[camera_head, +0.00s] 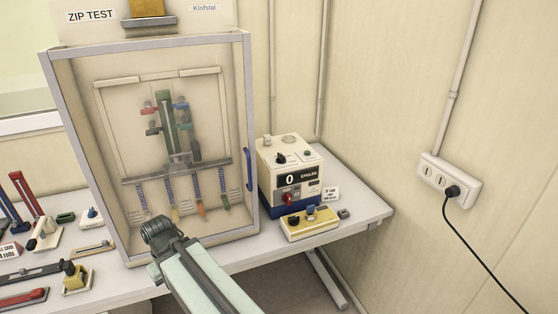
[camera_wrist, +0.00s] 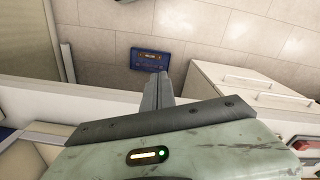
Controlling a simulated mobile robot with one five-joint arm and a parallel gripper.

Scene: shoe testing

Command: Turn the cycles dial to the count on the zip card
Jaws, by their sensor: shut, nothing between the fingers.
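The counter box (camera_head: 290,175), cream above and blue below, stands on the bench right of the cabinet. Its display (camera_head: 298,177) reads 0 with a word like "CYCLES". A black knob (camera_head: 281,158) sits on its top and a red knob (camera_head: 288,198) on its front. I cannot tell which is the cycles dial. A small white card (camera_head: 330,194) stands at its right front; its print is too small to read. My gripper (camera_head: 160,232) is in front of the cabinet, left of the box, apart from it. In the wrist view its fingers (camera_wrist: 157,88) are shut and empty.
The glass-fronted ZIP TEST cabinet (camera_head: 130,205) has a blue handle (camera_head: 249,170) beside the box. A yellow control box (camera_head: 312,224) with knobs sits before the counter box. Several small parts and fixtures crowd the bench at left.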

